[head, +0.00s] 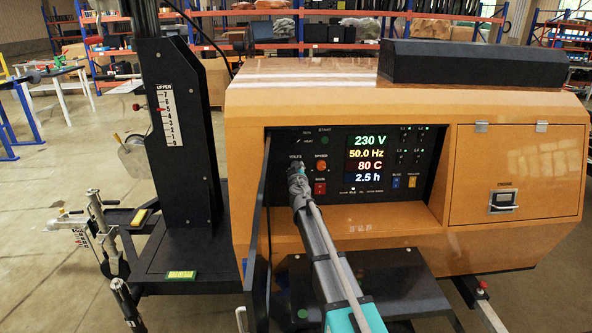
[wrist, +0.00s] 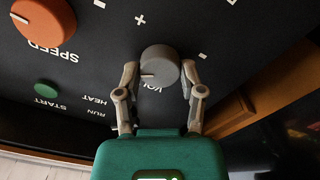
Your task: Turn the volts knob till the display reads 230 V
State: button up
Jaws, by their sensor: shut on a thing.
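The volts knob (wrist: 158,68) is a round grey knob with a white pointer line, on the black control panel. My gripper (wrist: 160,80) is shut on it, one finger on each side, and partly covers the VOLTS label. In the head view my gripper (head: 297,174) reaches the panel's left part and hides most of the knob. The display (head: 368,158) reads 230 V in green on its top line. Below it are 50.0 Hz, 80 C and 2.5 h.
The orange speed knob (head: 321,165) and the red main switch (head: 319,188) sit close to the right of my gripper. A green start button (head: 325,141) is above. The open panel door (head: 261,230) stands at the left edge of the recess.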

dwell(0.5)
jog(key=o, duration=1.2)
jog(key=shift+c, duration=0.2)
jog(key=s, duration=1.2)
